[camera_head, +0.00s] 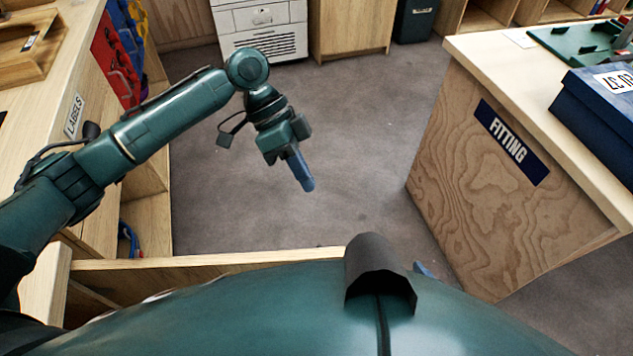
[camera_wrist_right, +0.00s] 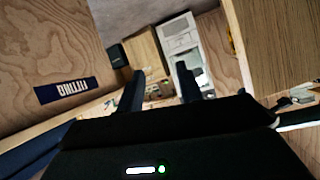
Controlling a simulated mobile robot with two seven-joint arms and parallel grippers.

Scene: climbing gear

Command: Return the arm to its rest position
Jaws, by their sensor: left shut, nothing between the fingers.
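My left arm reaches in from the left in the head view, bent at the elbow. My left gripper (camera_head: 302,175) hangs over the open carpet with its blue fingers together and nothing between them. In the right wrist view, my right gripper (camera_wrist_right: 159,84) has its two dark fingers apart, and nothing shows held between them. In the head view my right arm is mostly hidden behind my own teal body; a small blue tip shows beside the dark hood.
A wooden counter with a LABELS sign (camera_head: 74,116) runs along the left. A bench with a FITTING sign (camera_head: 511,142) stands on the right, carrying a dark blue box (camera_head: 602,112) and a green tray (camera_head: 571,43). A white drawer unit (camera_head: 262,27) is at the back. Grey carpet (camera_head: 355,120) lies clear between them.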

